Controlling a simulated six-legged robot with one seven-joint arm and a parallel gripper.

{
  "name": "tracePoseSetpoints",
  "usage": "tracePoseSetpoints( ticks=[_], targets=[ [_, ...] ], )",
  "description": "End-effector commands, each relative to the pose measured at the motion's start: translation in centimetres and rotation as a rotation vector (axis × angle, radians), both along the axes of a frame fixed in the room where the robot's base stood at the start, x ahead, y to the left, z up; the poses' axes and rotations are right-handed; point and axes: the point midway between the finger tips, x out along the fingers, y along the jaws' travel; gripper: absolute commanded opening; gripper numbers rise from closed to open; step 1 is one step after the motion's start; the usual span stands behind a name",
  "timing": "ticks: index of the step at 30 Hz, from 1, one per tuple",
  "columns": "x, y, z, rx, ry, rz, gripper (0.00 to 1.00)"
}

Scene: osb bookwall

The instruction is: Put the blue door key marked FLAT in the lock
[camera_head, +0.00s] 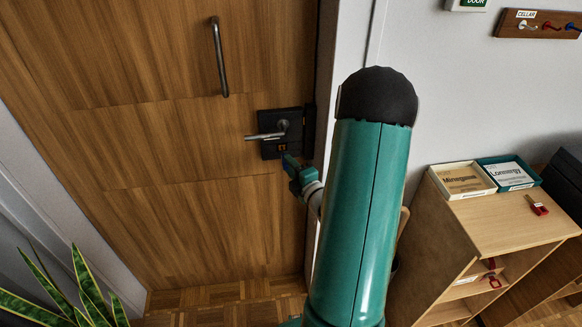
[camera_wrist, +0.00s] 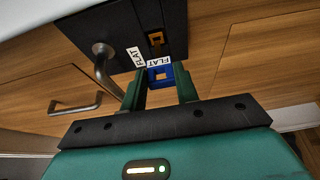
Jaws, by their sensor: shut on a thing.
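The wooden door (camera_head: 150,130) carries a dark lock plate (camera_head: 272,124) with a metal lever handle (camera_head: 265,136) and an orange-edged keyhole (camera_wrist: 155,38). A white FLAT label (camera_wrist: 136,57) sits on the plate beside the keyhole. My gripper (camera_wrist: 161,72) is shut on the blue key (camera_wrist: 154,80), whose bow shows between the two green fingers with its own FLAT tag at the far end. The key is close in front of the keyhole, slightly below it in the wrist view. Its shaft is hidden, so I cannot tell whether its tip touches the lock. The head view shows my gripper (camera_head: 291,164) just below the plate.
A pull bar (camera_head: 219,58) is higher on the door. At right, a wooden shelf (camera_head: 500,222) holds two labelled boxes (camera_head: 462,180) and a red key (camera_head: 537,205). A CELLAR hook rack (camera_head: 540,24) hangs on the wall. A plant (camera_head: 85,290) stands at lower left.

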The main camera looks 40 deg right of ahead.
Motion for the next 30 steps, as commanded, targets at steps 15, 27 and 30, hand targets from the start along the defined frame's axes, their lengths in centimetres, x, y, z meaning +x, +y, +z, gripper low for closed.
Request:
tracePoseSetpoints(
  ticks=[15, 27, 30],
  targets=[
    [0.04, -0.02, 0.00, 0.000, 0.000, 0.000, 0.09],
    [0.70, -0.49, -0.03, 0.001, 0.000, 0.000, 0.09],
    [0.90, -0.63, -0.01, 0.000, 0.000, 0.000, 0.09]
  ],
)
